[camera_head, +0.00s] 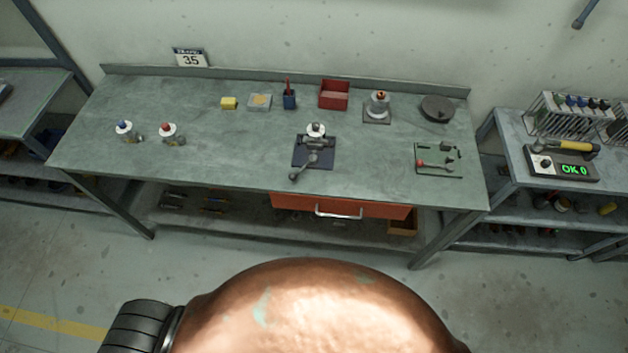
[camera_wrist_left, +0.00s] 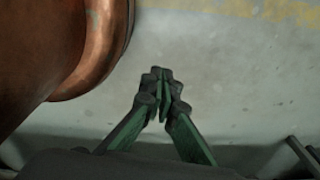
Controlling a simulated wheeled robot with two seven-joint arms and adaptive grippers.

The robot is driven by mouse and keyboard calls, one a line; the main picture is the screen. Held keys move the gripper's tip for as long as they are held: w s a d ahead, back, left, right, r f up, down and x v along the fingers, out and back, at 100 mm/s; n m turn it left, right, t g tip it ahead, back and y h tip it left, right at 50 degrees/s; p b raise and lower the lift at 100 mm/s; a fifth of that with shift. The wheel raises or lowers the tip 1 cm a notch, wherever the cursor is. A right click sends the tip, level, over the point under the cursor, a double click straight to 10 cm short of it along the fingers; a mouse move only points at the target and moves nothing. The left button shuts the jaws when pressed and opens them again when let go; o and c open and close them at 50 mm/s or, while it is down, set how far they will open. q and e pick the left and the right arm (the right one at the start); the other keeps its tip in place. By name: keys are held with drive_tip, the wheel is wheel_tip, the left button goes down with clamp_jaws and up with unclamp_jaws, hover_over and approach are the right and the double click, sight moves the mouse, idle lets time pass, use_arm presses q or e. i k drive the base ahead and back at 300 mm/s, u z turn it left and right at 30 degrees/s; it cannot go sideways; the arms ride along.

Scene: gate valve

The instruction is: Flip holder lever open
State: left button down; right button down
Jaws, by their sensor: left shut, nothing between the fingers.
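A dark holder (camera_head: 327,157) on a flat base plate stands at the front middle of the workbench. A grey lever (camera_head: 304,167) with a dark knob points from it toward the bench's front left. A white round part (camera_head: 316,130) sits at the holder's back. To the right, a green fixture (camera_head: 450,165) has a lever with a red knob (camera_head: 421,163); I cannot tell from the picture which of the two levers is meant. My left gripper (camera_wrist_left: 162,80) is shut and empty above bare floor, away from the bench. My right gripper is not in view.
The workbench (camera_head: 230,155) also carries two small valves (camera_head: 168,133) (camera_head: 125,131), a red bin (camera_head: 334,94), a blue cup (camera_head: 290,100) and a dark disc (camera_head: 437,108). An orange drawer (camera_head: 300,203) is below.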

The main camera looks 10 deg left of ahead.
sight(313, 158)
drive_tip(key=k, duration=0.95)
drive_tip(key=u, duration=1.1)
drive_tip(key=i, duration=0.5)
drive_tip(key=u, duration=0.1)
